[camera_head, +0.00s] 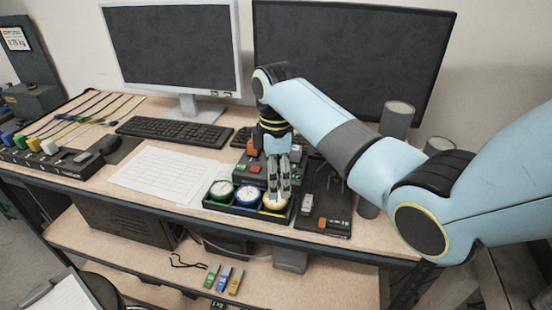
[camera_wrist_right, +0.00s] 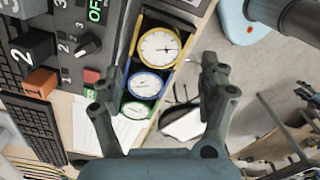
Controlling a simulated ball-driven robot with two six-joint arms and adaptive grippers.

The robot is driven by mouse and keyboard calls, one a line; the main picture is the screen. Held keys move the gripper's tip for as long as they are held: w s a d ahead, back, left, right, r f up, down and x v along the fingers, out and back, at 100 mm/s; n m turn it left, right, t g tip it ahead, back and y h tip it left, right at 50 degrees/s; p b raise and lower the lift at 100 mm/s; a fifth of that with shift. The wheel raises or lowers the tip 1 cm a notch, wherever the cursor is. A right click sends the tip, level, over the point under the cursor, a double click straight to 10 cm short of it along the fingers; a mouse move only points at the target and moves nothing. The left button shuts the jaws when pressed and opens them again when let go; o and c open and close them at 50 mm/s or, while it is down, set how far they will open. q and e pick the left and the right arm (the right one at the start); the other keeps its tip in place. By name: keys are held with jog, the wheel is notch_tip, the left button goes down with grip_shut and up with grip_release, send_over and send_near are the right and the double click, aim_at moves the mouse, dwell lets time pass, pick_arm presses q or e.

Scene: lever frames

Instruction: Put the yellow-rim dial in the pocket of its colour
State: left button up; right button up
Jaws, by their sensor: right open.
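The yellow-rim dial (camera_head: 274,204) lies face up in the right end compartment of a black tray (camera_head: 236,210). It also shows in the wrist view (camera_wrist_right: 158,47), at the far end of the tray's row. A blue-rim dial (camera_head: 247,195) is in the middle compartment and a green-rim dial (camera_head: 220,189) in the left one. My right gripper (camera_head: 280,188) points down at the yellow-rim dial and partly covers it in the head view. In the wrist view its fingers (camera_wrist_right: 160,77) are spread, with nothing held between them. My left gripper is not in view.
A control box (camera_head: 253,171) with coloured buttons stands right behind the tray. A dark panel (camera_head: 323,223) with small parts lies to its right. White paper (camera_head: 165,174) lies to the left. The table's front edge is close in front of the tray.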

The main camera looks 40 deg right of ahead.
notch_tip(320, 180, up, 6)
dwell(0.6)
